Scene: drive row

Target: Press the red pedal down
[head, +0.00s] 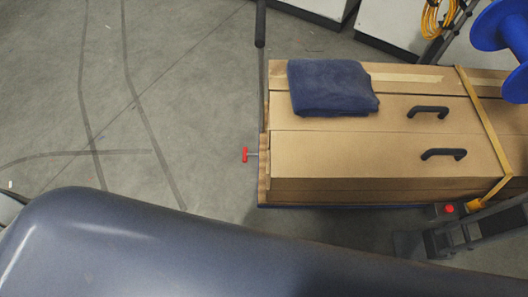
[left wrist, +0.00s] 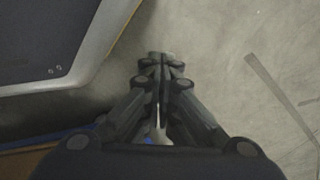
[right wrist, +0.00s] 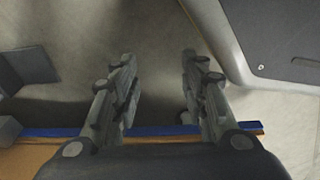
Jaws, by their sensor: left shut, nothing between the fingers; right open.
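In the head view a small red pedal (head: 246,154) sticks out on a short grey stem from the left end of a low cart loaded with cardboard boxes. Neither gripper shows in the head view. In the left wrist view my left gripper (left wrist: 161,58) is shut and empty above the concrete floor, near my own base. In the right wrist view my right gripper (right wrist: 158,58) is open, with bare floor between its fingers. The pedal is not visible in either wrist view, so its distance from the grippers cannot be told.
Long cardboard boxes (head: 350,150) carry a folded blue cloth (head: 325,85) and dark handles. A dark upright bar (head: 260,25) stands at the cart's left end. A red button (head: 449,209) sits near a grey frame at right. Floor (head: 180,90) left of the cart is clear.

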